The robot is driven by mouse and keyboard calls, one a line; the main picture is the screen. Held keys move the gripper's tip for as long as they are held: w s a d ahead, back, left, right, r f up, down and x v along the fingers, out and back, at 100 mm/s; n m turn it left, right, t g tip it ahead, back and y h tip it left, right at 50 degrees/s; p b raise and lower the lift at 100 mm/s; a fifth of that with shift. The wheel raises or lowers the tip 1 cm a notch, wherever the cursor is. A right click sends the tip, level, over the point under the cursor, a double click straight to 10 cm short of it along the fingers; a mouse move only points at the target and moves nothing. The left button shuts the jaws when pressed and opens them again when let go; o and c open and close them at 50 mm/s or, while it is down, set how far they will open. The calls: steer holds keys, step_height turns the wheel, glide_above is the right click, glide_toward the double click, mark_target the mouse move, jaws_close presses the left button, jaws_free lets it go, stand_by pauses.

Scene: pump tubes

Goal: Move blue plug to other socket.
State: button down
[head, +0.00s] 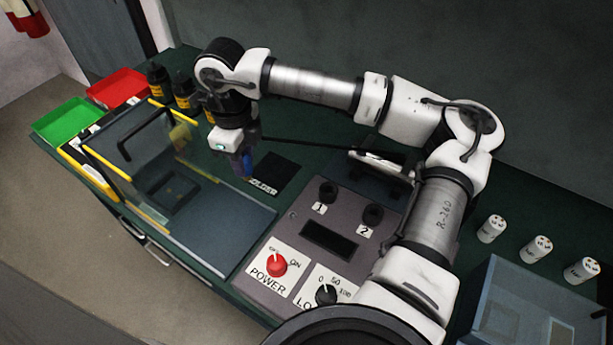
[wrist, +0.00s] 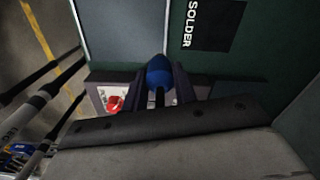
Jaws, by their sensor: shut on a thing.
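My gripper (wrist: 156,92) is shut on the blue plug (wrist: 158,73), whose rounded blue end shows between the two dark fingers in the wrist view. In the head view, my gripper (head: 246,172) hangs in the air near the black solder mat (head: 272,174), left of the grey control panel (head: 288,217). The plug is hard to make out there. On the panel are two dark round sockets, socket 1 (head: 327,191) and socket 2 (head: 372,214). Both are apart from the plug. I cannot tell whether anything sits in them.
The panel has a red power knob (head: 277,265) and a black knob (head: 326,294). A clear, yellow-edged box (head: 140,165) stands left. Green (head: 68,119) and red (head: 119,87) trays and dark bottles lie behind it. Several white cylinders (head: 537,249) and a clear bin (head: 530,310) stand right.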

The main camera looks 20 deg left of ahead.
steer(key=w+d+r+m, duration=0.1)
steer(key=w+d+m, duration=0.1)
steer(key=d, duration=0.5)
steer(key=w+d+r+m, duration=0.1)
steer(key=w+d+m, duration=0.15)
steer(key=d, duration=0.45)
step_height(320, 180, up, 2)
steer(key=m+b, duration=0.1)
steer(key=m, duration=0.4)
glide_above(371, 229)
steer(key=w, duration=0.3)
steer(key=shift+s+a+n, duration=0.15)
steer(key=shift+s+n, duration=0.05)
steer(key=shift+n, duration=0.05)
steer(key=shift+f+b, duration=0.1)
steer(key=shift+b, duration=0.75)
step_height(371, 229, down, 6)
steer(key=b, duration=0.5)
steer(key=shift+r+b, duration=0.2)
steer(key=shift+b, duration=0.2)
steer(key=shift+b, duration=1.05)
steer(key=shift+f+b, duration=1.85)
steer(key=shift+b, duration=0.2)
steer(key=c, duration=1)
jaws_free()
steer(key=shift+c, duration=0.2)
